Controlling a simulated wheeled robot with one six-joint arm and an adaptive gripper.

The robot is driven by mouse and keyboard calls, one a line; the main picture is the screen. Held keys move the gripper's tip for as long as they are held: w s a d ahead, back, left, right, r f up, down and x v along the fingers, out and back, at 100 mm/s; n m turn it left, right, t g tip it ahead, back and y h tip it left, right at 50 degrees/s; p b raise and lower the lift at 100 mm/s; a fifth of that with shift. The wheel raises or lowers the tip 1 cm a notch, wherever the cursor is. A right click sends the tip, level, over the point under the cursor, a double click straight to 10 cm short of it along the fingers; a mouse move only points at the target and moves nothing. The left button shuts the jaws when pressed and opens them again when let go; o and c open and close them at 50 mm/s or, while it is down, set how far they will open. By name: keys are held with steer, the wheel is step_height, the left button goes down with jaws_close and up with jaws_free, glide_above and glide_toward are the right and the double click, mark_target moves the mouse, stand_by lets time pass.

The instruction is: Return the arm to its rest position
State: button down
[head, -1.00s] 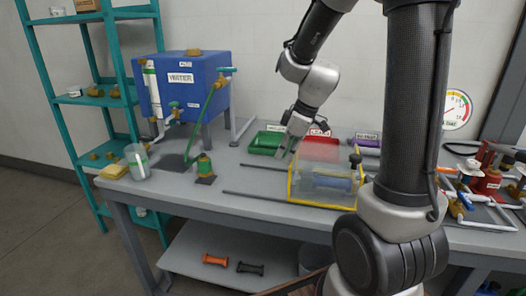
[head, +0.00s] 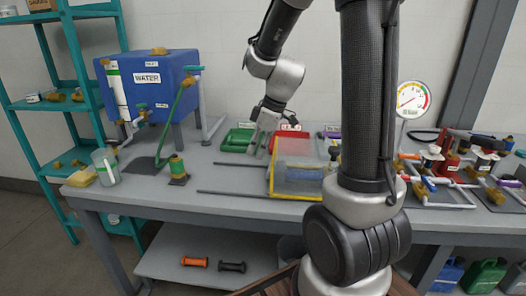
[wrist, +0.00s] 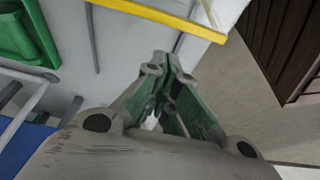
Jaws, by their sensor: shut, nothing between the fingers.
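My gripper (head: 261,150) hangs from my bent arm above the bench (head: 225,208), in front of the green tray (head: 235,141) and left of the yellow-edged clear box (head: 300,188). In the wrist view, my gripper (wrist: 165,62) has its fingertips together with nothing between them. The box's yellow edge (wrist: 165,18) crosses the top of that view, beyond the fingers. The green tray also shows in the wrist view (wrist: 22,35) at top left.
A blue water tank (head: 155,85) with a green hose stands at the left. A gauge (head: 412,98) and pipework are at the right. Open air lies above the bench's middle.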

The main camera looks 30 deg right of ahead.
steer(key=v, duration=0.9)
steer(key=shift+w+a+r, duration=0.2)
steer(key=shift+a+r, duration=0.1)
steer(key=shift+r, duration=0.2)
steer(key=s+d+r+m+t+h, duration=0.1)
steer(key=s+r+m+t+h, duration=0.1)
steer(key=s+m, duration=0.8)
steer(key=shift+s+m+h, duration=0.4)
steer(key=shift+s+h, duration=0.1)
steer(key=shift+s, duration=3.9)
